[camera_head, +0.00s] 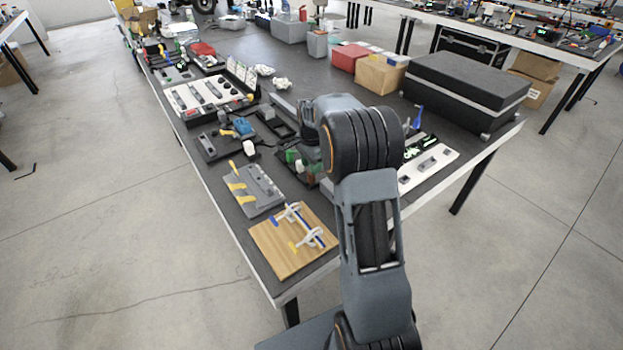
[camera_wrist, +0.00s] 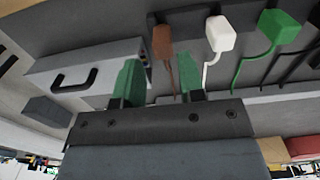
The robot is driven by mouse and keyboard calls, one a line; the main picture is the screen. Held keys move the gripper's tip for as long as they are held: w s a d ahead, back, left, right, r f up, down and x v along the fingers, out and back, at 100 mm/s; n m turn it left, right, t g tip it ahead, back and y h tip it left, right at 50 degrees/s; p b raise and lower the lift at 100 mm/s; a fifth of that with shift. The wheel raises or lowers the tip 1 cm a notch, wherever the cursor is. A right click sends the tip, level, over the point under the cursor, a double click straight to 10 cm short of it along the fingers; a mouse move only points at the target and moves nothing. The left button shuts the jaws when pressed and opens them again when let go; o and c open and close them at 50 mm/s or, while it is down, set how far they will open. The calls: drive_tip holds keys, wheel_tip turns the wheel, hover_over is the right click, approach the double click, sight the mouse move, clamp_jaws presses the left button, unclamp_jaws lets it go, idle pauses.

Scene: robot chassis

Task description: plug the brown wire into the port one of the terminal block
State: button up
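In the wrist view, a brown plug (camera_wrist: 162,42) stands at the top centre with its brown wire (camera_wrist: 170,75) running down from it. My gripper (camera_wrist: 158,64) has two green fingers, spread apart, with the brown wire showing in the gap between them. The brown plug is beyond the fingertips. I see no grip on it. A grey box with a black handle (camera_wrist: 90,72) lies at the left, with small coloured spots on its right end; I cannot tell if it is the terminal block. In the head view my arm covers most of the gripper's work area.
A white plug (camera_wrist: 220,34) and a green plug (camera_wrist: 278,28) stand to the right of the brown one, each with its wire. In the head view a wooden board (camera_head: 282,258), a grey fixture (camera_head: 262,198) and a large black case (camera_head: 465,85) crowd the table (camera_head: 225,190).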

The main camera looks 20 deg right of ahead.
sight(311, 179)
drive_tip(key=shift+w+f, duration=0.15)
drive_tip(key=shift+f, duration=2.65)
drive_tip(key=c, duration=0.7)
clamp_jaws()
drive_tip(key=shift+r, duration=0.1)
